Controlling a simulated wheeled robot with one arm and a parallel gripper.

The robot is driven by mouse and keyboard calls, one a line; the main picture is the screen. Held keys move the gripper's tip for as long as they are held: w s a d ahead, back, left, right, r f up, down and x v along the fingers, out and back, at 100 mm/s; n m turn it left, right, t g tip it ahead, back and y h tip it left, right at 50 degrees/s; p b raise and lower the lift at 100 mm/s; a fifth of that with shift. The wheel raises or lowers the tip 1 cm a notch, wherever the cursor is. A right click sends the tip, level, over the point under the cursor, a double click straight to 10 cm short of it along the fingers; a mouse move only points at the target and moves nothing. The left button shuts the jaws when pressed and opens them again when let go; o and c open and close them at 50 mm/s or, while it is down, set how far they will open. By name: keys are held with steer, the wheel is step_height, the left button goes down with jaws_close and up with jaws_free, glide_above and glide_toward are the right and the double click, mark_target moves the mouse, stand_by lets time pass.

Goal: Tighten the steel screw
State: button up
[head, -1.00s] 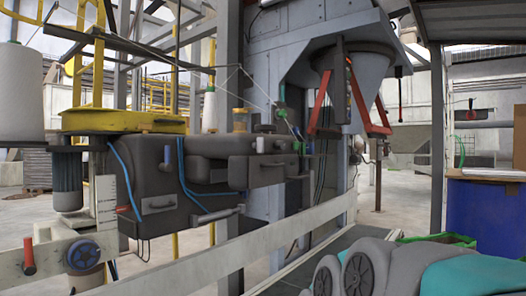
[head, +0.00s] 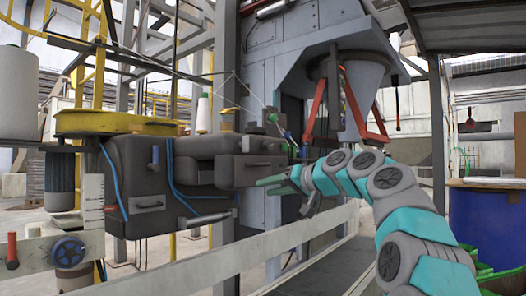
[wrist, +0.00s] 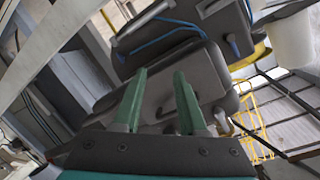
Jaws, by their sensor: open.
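My gripper (head: 264,184) shows in the head view with its green fingers pointing left, in front of the right end of the dark grey machine head (head: 135,172). In the wrist view my gripper (wrist: 160,76) is open and empty, its two green fingers spread apart. Behind them in that view is a rounded dark grey housing (wrist: 185,82), with a gap that I cannot measure. I cannot pick out the steel screw for certain in either view. Small fittings at the right end of the machine are partly hidden by my gripper or too small to tell.
A pale rail (head: 215,262) runs across in front of the machine, below my arm. A yellow disc-shaped cover (head: 115,122) and white thread cones (head: 17,92) stand at the left. A hopper with red struts (head: 312,108) hangs behind my arm. A blue drum (head: 483,225) stands at right.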

mark_target(248, 143)
steer(key=w+d+r+n+t+y+b, duration=0.2)
steer(key=d+r+t, duration=0.25)
steer(key=r, duration=0.35)
steer(key=s+a+n+y+b, duration=0.1)
steer(key=s+a+n+y, duration=0.35)
steer(key=s+n, duration=0.2)
steer(key=shift+g, duration=0.45)
steer(key=x, duration=0.5)
steer(key=shift+s+r+p, duration=0.25)
steer(key=shift+s+p, duration=0.05)
steer(key=shift+s, duration=0.05)
steer(key=shift+h+x, duration=0.25)
steer(key=shift+x, duration=0.9)
steer(key=shift+f, duration=0.15)
jaws_close()
